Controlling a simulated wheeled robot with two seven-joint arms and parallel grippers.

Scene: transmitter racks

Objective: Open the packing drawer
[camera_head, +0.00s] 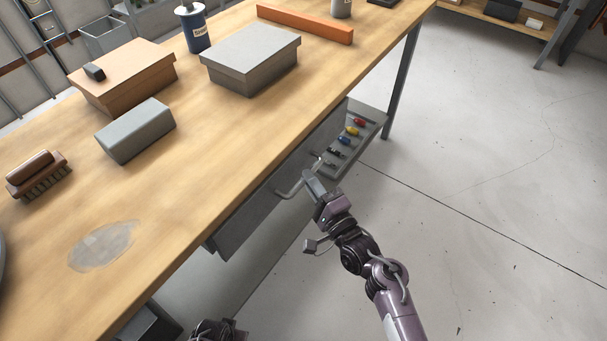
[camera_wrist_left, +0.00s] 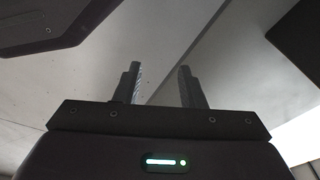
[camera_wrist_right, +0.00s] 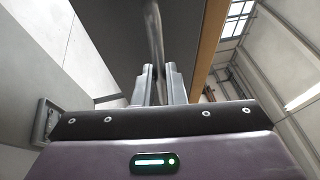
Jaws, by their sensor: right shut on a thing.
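The packing drawer (camera_head: 250,208) is a grey front under the near edge of the wooden workbench. No open gap shows above it. Its bar handle (camera_head: 288,192) stands out from the front. My right gripper (camera_head: 313,182) is at the handle, and in the right wrist view the metal bar (camera_wrist_right: 154,40) runs between its two close fingers (camera_wrist_right: 159,85). It is shut on this handle. In the left wrist view my left gripper (camera_wrist_left: 160,88) has its fingers apart with nothing between them. The inside of the drawer is hidden.
A grey tray (camera_head: 376,137) with several coloured-handled tools sits beside the drawer under the bench. On the workbench (camera_head: 190,190) are a grey box (camera_head: 250,62), a cardboard box (camera_head: 125,75), a brush (camera_head: 38,178) and a blue container (camera_head: 195,30). The floor to the right is clear.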

